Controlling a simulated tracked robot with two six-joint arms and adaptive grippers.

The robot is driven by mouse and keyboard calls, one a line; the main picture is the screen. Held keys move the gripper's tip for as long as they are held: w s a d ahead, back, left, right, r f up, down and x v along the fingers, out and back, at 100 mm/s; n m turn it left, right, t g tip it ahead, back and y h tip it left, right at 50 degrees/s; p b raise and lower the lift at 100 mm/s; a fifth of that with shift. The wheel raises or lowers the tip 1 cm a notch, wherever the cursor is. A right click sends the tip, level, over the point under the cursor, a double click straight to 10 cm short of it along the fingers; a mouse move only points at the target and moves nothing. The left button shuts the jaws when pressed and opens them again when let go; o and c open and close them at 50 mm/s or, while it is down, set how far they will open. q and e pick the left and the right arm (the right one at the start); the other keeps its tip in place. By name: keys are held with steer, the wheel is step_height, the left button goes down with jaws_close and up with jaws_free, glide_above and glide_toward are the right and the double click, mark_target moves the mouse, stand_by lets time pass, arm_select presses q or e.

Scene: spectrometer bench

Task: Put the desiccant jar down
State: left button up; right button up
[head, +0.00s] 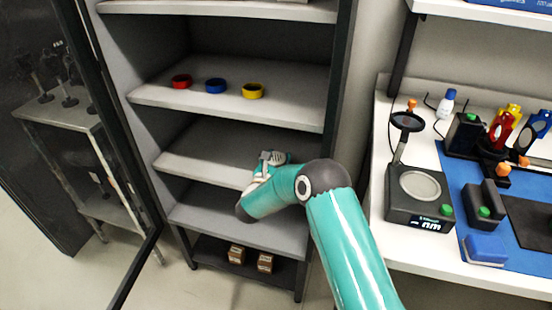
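My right gripper (271,159) is over the middle shelf (205,151) of an open cabinet, near the shelf's right half. Its fingers are small and partly hidden by my own teal arm, so I cannot tell whether they are open or shut. I cannot make out a desiccant jar; any jar at the gripper is hidden or too small to tell. My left gripper is not in view.
The shelf above holds a red ring (181,82), a blue ring (216,86) and a yellow ring (253,91). Two brown boxes stand on the bottom shelf. A glass door (90,130) is open at left. A bench with a digital instrument (418,197) is at right.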

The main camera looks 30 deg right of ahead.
steer(key=o, duration=0.4)
steer(key=shift+c, duration=0.2)
steer(key=shift+r, duration=0.15)
steer(key=v, duration=1.2)
